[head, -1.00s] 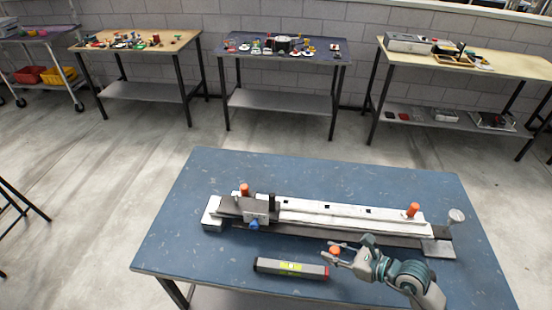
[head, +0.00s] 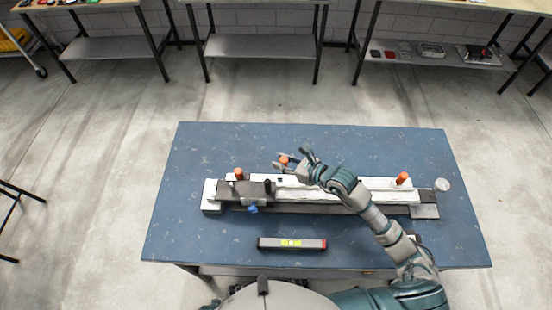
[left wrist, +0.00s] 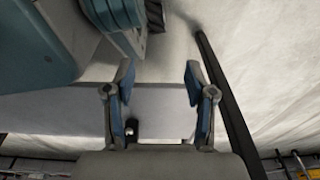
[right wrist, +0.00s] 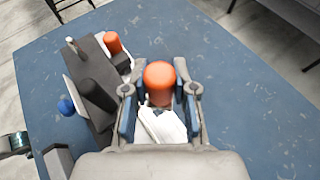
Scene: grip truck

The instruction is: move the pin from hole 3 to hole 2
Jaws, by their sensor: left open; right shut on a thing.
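My right gripper (head: 292,162) is shut on an orange pin (head: 284,160). In the right wrist view the held orange pin (right wrist: 159,80) stands between the fingers (right wrist: 160,95), above the white rail (right wrist: 165,125). Whether its lower end is in a hole is hidden. My left gripper (left wrist: 160,90) is open and empty, off the table.
A blue table (head: 205,145) carries the fixture. A spirit level (head: 292,243) lies near its front edge. A blue knob (head: 252,209) sticks out in front of the clamp block. A round metal disc (head: 442,185) is at the right end. The front left of the table is clear.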

